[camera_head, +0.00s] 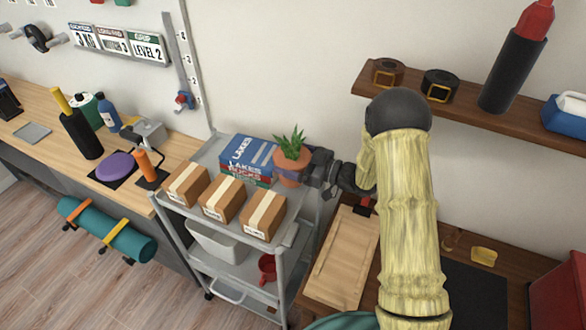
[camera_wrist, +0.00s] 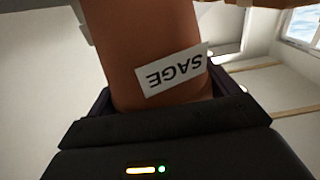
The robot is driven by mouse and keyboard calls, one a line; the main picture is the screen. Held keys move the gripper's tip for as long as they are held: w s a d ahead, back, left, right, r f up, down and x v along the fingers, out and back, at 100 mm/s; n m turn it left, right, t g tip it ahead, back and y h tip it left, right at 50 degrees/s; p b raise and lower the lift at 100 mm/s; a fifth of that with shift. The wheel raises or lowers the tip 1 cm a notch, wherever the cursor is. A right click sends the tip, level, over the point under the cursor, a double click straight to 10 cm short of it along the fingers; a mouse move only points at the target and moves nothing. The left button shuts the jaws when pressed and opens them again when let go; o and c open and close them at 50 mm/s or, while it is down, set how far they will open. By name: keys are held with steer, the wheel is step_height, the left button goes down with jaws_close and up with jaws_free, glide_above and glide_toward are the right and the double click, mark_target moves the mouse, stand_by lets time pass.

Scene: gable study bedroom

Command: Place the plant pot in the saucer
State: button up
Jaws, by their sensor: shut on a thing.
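The plant pot (camera_head: 288,163) is terracotta with a spiky green plant in it. In the wrist view the pot (camera_wrist: 125,45) fills the space between the jaws, with a white SAGE label upside down. I cannot make out a saucer in either view. The pot's underside is hidden, so I cannot tell whether it touches anything below.
A wooden board (camera_head: 342,258) lies on the brown desk to the right. A wall shelf (camera_head: 465,108) hangs above my arm.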

steer(key=shift+w+d+f, duration=0.1)
steer(key=shift+f, duration=1.9)
steer(key=shift+f, duration=0.1)
steer(key=o, duration=1.8)
steer(key=shift+f, duration=0.1)
steer(key=b+v, duration=0.2)
steer(key=v, duration=1)
